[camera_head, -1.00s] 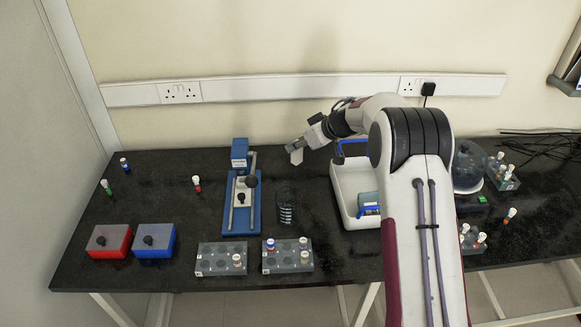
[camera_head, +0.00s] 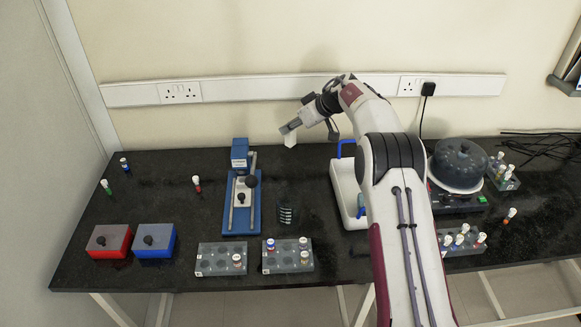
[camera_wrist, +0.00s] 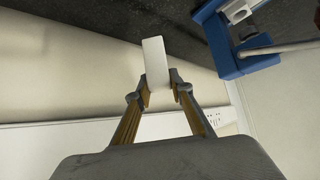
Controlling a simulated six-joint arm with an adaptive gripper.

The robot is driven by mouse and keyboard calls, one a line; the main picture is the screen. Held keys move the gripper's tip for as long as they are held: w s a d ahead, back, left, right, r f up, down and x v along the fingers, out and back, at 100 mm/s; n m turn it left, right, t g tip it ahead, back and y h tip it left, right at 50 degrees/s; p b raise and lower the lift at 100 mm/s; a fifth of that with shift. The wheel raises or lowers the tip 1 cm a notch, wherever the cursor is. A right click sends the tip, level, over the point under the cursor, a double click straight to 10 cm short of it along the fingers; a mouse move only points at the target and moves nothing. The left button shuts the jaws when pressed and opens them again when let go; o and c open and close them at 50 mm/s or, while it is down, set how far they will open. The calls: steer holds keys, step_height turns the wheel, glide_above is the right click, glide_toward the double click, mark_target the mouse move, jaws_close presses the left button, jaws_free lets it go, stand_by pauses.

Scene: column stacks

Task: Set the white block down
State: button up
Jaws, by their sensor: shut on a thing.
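The white block (camera_head: 290,140) is small and hangs at the end of my gripper (camera_head: 287,130) in the head view, above the back part of the black bench. In the wrist view the white block (camera_wrist: 156,60) is tilted slightly and sits between the two fingertips of my gripper (camera_wrist: 160,90), which are shut on it. Its far end sticks out past the fingertips. The block is raised and looks clear of the bench top.
A blue press-like device (camera_head: 241,205) stands to the left of the gripper; part of it shows in the wrist view (camera_wrist: 230,45). A white tray (camera_head: 348,195) is at the right, partly behind my arm. Grey vial racks (camera_head: 221,259) are at the front.

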mark_target(293, 135)
steer(key=shift+r, duration=0.6)
steer(key=shift+s, duration=0.1)
steer(key=shift+f, duration=0.1)
steer(key=shift+f, duration=2.45)
steer(key=shift+f, duration=2.5)
steer(key=shift+f, duration=0.15)
